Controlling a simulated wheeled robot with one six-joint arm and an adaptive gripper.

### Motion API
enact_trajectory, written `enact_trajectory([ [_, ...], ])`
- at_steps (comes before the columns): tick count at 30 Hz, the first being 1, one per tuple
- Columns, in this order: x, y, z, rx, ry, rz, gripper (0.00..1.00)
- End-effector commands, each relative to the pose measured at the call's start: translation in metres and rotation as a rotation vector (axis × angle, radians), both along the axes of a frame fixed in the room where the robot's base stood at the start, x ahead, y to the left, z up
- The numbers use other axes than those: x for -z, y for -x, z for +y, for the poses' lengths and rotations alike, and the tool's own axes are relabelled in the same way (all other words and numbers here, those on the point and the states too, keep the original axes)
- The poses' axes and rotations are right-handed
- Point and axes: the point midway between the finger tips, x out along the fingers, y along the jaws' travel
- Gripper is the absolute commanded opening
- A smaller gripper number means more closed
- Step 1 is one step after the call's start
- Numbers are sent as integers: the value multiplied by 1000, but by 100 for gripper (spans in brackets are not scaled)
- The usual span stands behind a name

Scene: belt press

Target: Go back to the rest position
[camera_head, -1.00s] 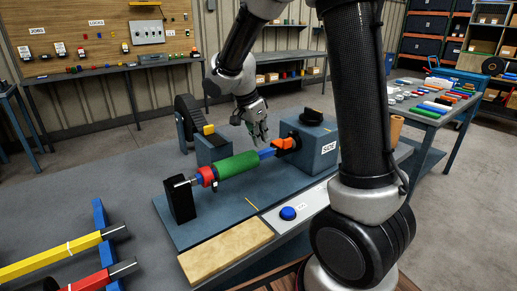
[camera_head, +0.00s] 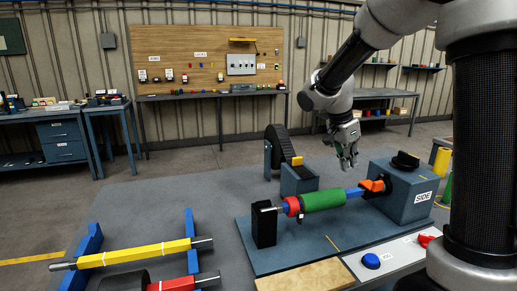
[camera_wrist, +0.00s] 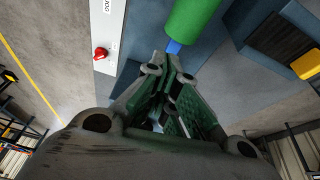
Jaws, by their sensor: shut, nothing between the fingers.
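My gripper (camera_head: 347,160) is raised above the belt press, near the blue shaft end, with its fingers shut and empty. In the wrist view the gripper (camera_wrist: 168,98) shows its fingers close together with nothing between them. The green roller (camera_head: 323,199) lies across the press on a blue shaft, with a red collar (camera_head: 291,206) at its left and an orange part (camera_head: 374,185) at its right. It also shows in the wrist view (camera_wrist: 192,20). The gripper is apart from the roller.
A blue box marked SIDE (camera_head: 412,201) and a black post (camera_head: 264,224) stand on the press plate. A panel holds a blue button (camera_head: 371,261) and a red knob (camera_head: 426,240). A yellow bar (camera_head: 135,253) and red bar (camera_head: 175,284) lie on blue supports at left. A black wheel (camera_head: 279,146) stands behind.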

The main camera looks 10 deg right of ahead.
Motion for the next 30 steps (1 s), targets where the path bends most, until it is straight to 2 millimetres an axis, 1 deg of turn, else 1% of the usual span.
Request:
enact_trajectory([
  [2, 1, 1, 1, -122, 3, 46, 0],
  [5, 15, 19, 4, -369, -14, 172, 0],
  [6, 19, 31, 6, -485, -31, 223, 0],
  [8, 17, 53, 7, -662, -60, 276, 0],
  [9, 13, 70, 7, -778, -80, 296, 0],
  [11, 5, 98, 6, -946, -108, 308, 0],
  [12, -2, 118, 5, -1056, -122, 301, 0],
  [14, -10, 147, 4, -1190, -131, 277, 0],
  [15, -15, 164, 4, -1258, -131, 253, 0],
  [18, -25, 201, 3, -1364, -113, 176, 0],
  [21, -33, 228, 1, -1362, -88, 87, 0],
  [22, -35, 233, 1, -1352, -78, 62, 0],
  [25, -45, 245, -3, -1329, -41, 0, 0],
  [30, -57, 251, -7, -1309, 0, -54, 0],
])
